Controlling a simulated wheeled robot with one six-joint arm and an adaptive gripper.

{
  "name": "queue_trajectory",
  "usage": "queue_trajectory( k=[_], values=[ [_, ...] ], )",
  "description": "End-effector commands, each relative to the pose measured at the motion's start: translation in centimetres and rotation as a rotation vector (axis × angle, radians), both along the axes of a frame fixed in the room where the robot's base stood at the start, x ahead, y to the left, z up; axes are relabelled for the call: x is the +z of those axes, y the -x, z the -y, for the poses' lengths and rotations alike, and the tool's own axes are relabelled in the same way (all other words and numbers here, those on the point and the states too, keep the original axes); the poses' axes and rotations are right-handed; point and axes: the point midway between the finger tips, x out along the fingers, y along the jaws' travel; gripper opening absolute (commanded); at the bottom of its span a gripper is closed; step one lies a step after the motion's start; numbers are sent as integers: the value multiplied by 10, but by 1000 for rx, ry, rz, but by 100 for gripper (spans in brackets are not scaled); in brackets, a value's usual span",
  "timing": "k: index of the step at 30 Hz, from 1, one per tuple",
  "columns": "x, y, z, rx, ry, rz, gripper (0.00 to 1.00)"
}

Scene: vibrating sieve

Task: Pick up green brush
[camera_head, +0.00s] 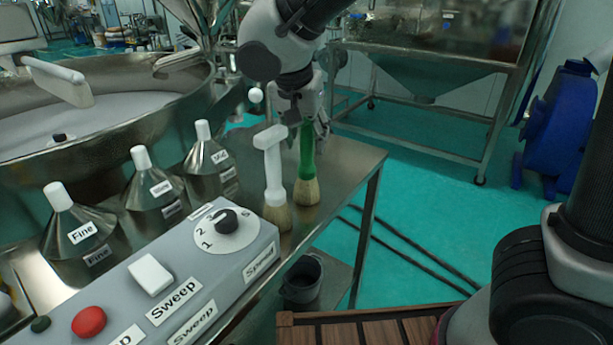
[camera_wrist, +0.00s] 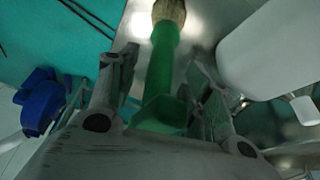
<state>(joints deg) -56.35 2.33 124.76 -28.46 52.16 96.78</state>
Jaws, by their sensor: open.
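The green brush (camera_head: 307,155) stands upright on its pale bristles on the metal table (camera_head: 345,160), near the table's right edge. My gripper (camera_head: 312,128) is above and behind it, at the top of its handle. In the wrist view the green brush (camera_wrist: 160,75) lies between the two open fingers of my gripper (camera_wrist: 160,85), with its bristles pointing away. A gap shows beside the handle, and I cannot see either finger gripping it. The top end of the handle is partly hidden by my gripper in the head view.
A white brush (camera_head: 273,170) stands just left of the green one; its white handle (camera_wrist: 270,50) is close to my right finger in the wrist view. A control box (camera_head: 180,275) with a dial and several metal funnels (camera_head: 150,190) are to the left. A bucket (camera_head: 301,280) sits below.

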Motion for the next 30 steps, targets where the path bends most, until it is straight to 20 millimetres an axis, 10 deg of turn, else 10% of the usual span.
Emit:
queue_trajectory(
  k=[9, 17, 30],
  values=[
    [-6, -2, 1, -1, 0, 0, 47],
    [-6, -2, 1, -1, -1, 1, 0],
    [16, -3, 0, -1, -5, 2, 0]
  ],
)
